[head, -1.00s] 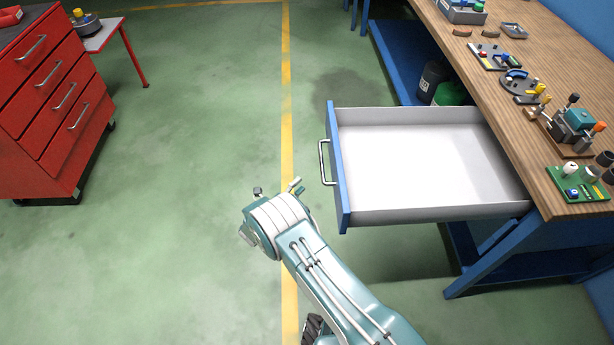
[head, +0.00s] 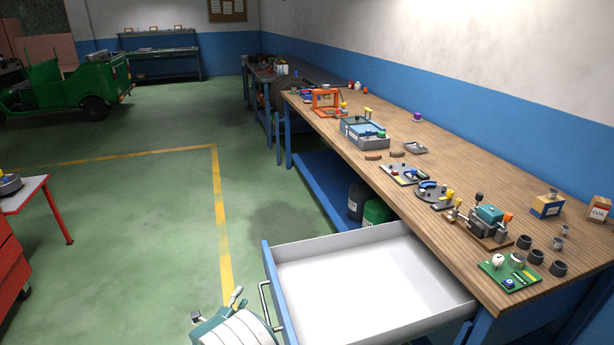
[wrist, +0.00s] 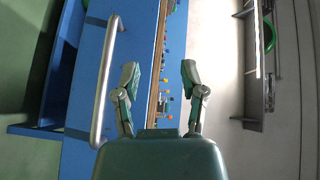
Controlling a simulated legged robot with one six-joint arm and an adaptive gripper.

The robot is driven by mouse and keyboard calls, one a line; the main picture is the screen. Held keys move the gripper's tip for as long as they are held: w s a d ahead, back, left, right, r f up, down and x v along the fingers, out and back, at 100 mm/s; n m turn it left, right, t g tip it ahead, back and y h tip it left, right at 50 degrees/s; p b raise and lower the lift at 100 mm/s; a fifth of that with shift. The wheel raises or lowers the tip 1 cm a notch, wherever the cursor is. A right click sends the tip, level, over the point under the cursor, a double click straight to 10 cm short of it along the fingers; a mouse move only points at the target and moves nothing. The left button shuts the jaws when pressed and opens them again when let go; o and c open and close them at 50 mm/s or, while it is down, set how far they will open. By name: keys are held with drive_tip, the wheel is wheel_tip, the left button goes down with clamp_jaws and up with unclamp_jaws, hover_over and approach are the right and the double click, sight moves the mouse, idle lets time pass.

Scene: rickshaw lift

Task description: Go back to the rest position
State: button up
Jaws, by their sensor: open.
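My gripper (wrist: 160,75) is open and empty in the wrist view, its two fingers spread apart. In the head view only the end of my arm (head: 235,330) shows at the bottom edge, left of the drawer. The drawer (head: 365,285) is pulled out from the workbench, with a white, empty inside and a blue front. Its metal handle (head: 268,305) also shows in the wrist view (wrist: 104,85), left of my fingers and not between them.
A long wooden workbench (head: 455,225) carries several small assemblies along the right. A red cabinet (head: 10,265) and a red-legged table (head: 22,193) stand at left. A green rickshaw (head: 75,85) is at the back left. The green floor between is clear.

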drive_tip(key=w+d+r+n+g+y, duration=0.1)
drive_tip(key=w+d+r+n+y, duration=0.15)
drive_tip(key=r, duration=0.55)
drive_tip(key=w+d+r+n+y, duration=0.2)
drive_tip(key=w+r+n+y, duration=0.1)
drive_tip(key=r, duration=0.6)
drive_tip(key=s+d+r+n+g+y, duration=0.2)
drive_tip(key=s+d+r+n, duration=0.1)
drive_tip(key=d+r, duration=0.3)
drive_tip(key=s+d+r+n+g+y, duration=0.1)
drive_tip(key=s+d+r+n, duration=0.25)
drive_tip(key=r, duration=0.35)
drive_tip(key=s+d+r+n+g, duration=0.35)
drive_tip(key=s+d, duration=0.65)
drive_tip(key=s, duration=0.4)
drive_tip(key=s+d+f+n+g+h, duration=0.1)
drive_tip(key=s+d, duration=0.4)
drive_tip(key=s, duration=0.5)
drive_tip(key=s+d+f+n+g+h, duration=0.2)
drive_tip(key=s+d, duration=0.4)
drive_tip(key=s, duration=0.4)
drive_tip(key=shift+s+d+f+n+g, duration=0.2)
drive_tip(key=shift+n+g, duration=0.15)
drive_tip(key=shift+n, duration=0.1)
